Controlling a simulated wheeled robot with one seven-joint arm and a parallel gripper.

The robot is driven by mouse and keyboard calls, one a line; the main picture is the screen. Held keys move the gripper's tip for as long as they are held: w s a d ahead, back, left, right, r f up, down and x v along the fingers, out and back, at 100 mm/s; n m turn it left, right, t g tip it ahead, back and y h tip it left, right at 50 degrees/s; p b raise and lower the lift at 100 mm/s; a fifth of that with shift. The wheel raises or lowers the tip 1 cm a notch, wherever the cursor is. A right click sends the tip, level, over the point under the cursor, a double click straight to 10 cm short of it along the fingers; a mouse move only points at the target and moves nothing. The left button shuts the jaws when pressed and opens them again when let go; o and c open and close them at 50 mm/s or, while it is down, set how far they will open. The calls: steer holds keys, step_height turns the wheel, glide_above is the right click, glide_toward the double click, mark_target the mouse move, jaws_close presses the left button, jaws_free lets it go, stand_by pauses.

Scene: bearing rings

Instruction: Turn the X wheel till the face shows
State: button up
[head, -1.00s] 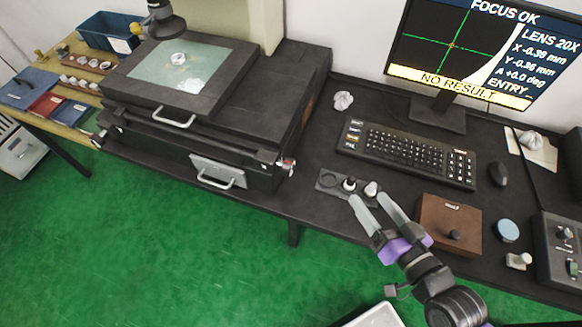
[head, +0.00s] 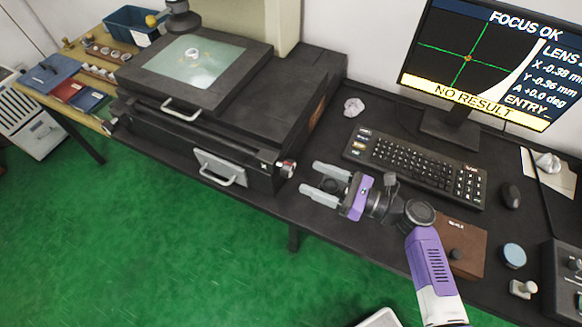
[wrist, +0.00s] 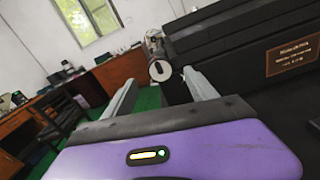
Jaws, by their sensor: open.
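The X wheel, a small metal knob (head: 288,168), sticks out of the right end of the measuring stage. It also shows in the wrist view (wrist: 160,70), between and beyond the fingertips. My gripper (head: 310,180) is open and empty, its fingers pointing left at the knob with a small gap. The monitor (head: 486,62) shows a green cross on black, with a pale curved area at the right of its picture. It reads FOCUS OK, NO RESULT, Y -0.36 mm and A +0.0 deg. A ring (head: 192,54) sits on the stage glass (head: 170,75).
The stage's front handle (head: 220,172) juts out left of the knob. The green floor before the bench is clear.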

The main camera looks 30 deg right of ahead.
mark_target(291, 169)
steer(key=p+x, duration=0.1)
steer(key=x, duration=0.6)
steer(key=shift+w+a, duration=0.1)
steer(key=shift+w, duration=0.05)
steer(key=c, duration=1.4)
steer(key=shift+f, duration=0.1)
